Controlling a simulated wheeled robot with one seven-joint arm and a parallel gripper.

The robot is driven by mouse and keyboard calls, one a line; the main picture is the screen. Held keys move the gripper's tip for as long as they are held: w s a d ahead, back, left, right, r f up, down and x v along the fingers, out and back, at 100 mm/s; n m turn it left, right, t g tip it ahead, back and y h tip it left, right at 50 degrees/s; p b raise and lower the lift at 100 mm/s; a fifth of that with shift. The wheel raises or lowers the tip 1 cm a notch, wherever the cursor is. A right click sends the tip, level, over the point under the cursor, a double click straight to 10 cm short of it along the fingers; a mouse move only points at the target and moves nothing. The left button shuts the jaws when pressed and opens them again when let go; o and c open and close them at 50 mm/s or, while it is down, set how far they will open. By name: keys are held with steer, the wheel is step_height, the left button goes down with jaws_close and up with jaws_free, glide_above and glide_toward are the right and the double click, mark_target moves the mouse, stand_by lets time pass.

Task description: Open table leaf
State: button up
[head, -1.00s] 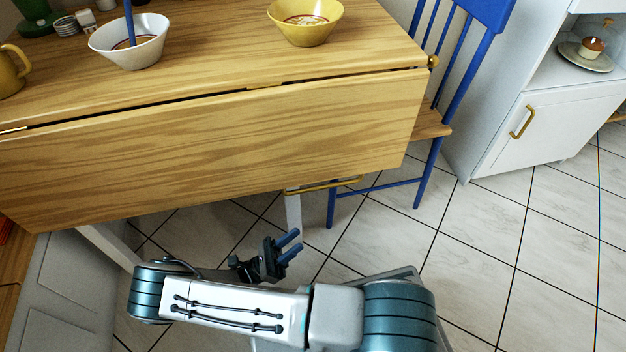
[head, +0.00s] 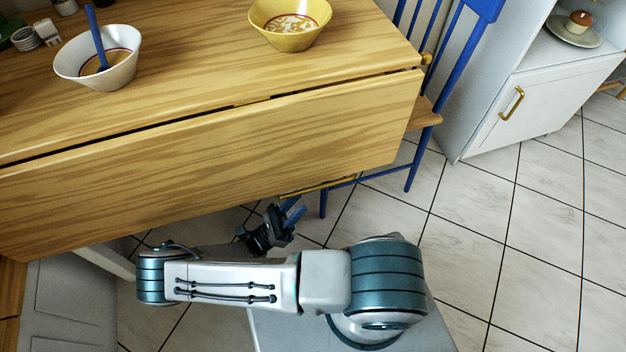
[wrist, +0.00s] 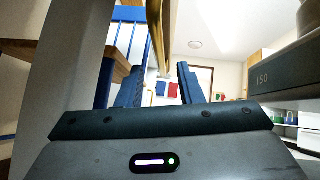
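The wooden table leaf (head: 220,150) hangs down along the near side of the table, below a dark hinge gap. A brass bar (head: 318,187) shows just under the leaf's lower edge, towards its right end. My gripper (head: 293,212) is below the leaf's lower edge, close to the bar, and holds nothing. In the wrist view my gripper's two blue fingers (wrist: 160,88) stand apart. A brass strip (wrist: 154,50) shows in line with the gap between them; I cannot tell whether it touches them.
On the tabletop (head: 190,70) stand a white bowl (head: 118,72) with a blue utensil and a yellow bowl (head: 289,28). A blue chair (head: 450,80) is at the table's right end. A white cabinet (head: 540,105) stands further right. The tiled floor (head: 480,220) is clear on the right.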

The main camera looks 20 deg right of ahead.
mark_target(311, 191)
steer(key=p+x, duration=0.4)
steer(key=x, duration=0.3)
steer(key=shift+d+r, duration=0.1)
steer(key=shift+d, duration=0.05)
jaws_close()
